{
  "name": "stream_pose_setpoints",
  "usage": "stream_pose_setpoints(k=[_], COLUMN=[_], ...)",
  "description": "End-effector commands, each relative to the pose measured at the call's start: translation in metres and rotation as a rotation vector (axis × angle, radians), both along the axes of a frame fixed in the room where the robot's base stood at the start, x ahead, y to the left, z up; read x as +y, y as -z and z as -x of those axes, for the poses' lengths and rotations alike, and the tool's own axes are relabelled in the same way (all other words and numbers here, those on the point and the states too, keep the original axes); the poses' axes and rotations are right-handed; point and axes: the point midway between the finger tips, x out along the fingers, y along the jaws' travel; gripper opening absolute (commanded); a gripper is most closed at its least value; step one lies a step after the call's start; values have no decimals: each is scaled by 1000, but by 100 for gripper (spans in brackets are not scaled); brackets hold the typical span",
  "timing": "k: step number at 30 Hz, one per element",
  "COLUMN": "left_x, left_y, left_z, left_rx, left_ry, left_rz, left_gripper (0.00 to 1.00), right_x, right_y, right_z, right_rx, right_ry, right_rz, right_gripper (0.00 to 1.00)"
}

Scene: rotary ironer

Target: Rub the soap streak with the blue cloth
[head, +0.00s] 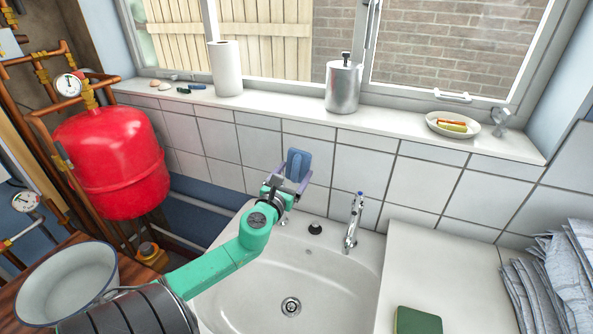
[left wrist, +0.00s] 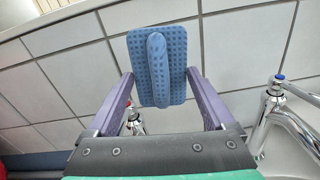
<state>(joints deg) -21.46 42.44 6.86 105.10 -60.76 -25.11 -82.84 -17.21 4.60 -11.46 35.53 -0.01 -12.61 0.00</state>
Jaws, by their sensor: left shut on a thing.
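The blue cloth (head: 299,158) is a folded, dotted pad with a raised ridge down its middle. It is in front of the white wall tiles above the sink's back edge; I cannot tell whether it touches them. In the left wrist view the cloth (left wrist: 176,82) sits between the purple fingers. My left gripper (head: 294,173) is shut on the cloth; its fingers also show in the left wrist view (left wrist: 158,76). I cannot make out the soap streak in either view; the cloth hides part of the tiles. My right gripper is not in view.
A chrome tap (head: 353,224) stands right of the gripper, behind the white sink (head: 340,275). The windowsill (head: 290,116) above holds a paper roll (head: 226,68), a metal dispenser (head: 343,86) and a dish (head: 440,127). A red tank (head: 110,160) stands left.

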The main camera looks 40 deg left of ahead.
Motion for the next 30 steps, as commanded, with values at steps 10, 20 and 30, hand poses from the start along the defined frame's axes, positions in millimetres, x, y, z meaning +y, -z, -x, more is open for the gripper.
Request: stream_pose_setpoints(k=[10, 20, 30], left_x=[2, 17, 23], left_y=[-2, -14, -16], left_z=[-6, -48, -66], left_rx=[-1, -4, -1], left_ry=[1, -1, 1], left_rz=[0, -2, 0], left_gripper=[42, 42, 42], right_x=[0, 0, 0], right_y=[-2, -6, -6], right_z=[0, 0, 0], right_rx=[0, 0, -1], right_ry=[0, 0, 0], right_rz=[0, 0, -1], right_gripper=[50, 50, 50])
